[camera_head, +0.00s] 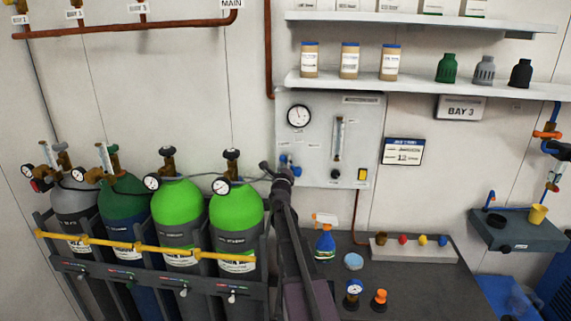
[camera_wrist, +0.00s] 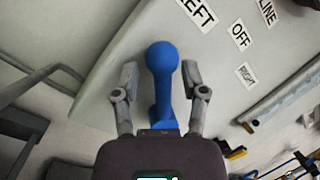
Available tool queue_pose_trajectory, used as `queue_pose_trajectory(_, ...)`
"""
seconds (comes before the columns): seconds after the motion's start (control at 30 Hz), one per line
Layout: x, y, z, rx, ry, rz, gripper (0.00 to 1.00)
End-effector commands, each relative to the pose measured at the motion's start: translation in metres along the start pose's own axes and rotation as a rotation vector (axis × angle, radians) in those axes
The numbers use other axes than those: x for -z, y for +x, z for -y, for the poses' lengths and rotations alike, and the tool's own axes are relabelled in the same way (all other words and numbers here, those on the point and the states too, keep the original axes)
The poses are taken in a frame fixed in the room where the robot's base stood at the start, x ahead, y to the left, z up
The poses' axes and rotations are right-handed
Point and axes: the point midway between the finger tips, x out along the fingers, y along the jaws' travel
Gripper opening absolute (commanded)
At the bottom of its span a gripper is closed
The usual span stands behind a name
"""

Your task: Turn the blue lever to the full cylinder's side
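The blue lever (camera_wrist: 162,85) has a round knob and stands between my two fingers in the wrist view. My gripper (camera_wrist: 160,72) is open around it, with a gap visible on each side. The labels LEFT (camera_wrist: 199,12), OFF (camera_wrist: 240,36), RIGHT (camera_wrist: 247,75) and LINE (camera_wrist: 267,10) are on the panel beside it. In the head view my gripper (camera_head: 277,172) is at the lower left of the grey panel (camera_head: 360,125), partly hiding the lever there. Two bright green cylinders (camera_head: 178,208) (camera_head: 236,210) have gauges (camera_head: 152,182) (camera_head: 221,186) too small to read.
A grey cylinder (camera_head: 73,205) and a dark green cylinder (camera_head: 123,198) stand left in the rack with a yellow bar (camera_head: 150,249). Shelves (camera_head: 420,87) hang above.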

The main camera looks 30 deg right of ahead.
Motion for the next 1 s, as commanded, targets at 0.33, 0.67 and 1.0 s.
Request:
queue_pose_trajectory(0.33, 0.0, -0.001, 0.0, 0.0, 0.001, 0.0, 0.57)
queue_pose_trajectory(0.67, -0.001, -0.006, 0.001, 0.014, 0.061, -0.01, 0.57)
queue_pose_trajectory(1.0, -0.006, -0.035, 0.005, 0.1, 0.433, -0.08, 0.57)
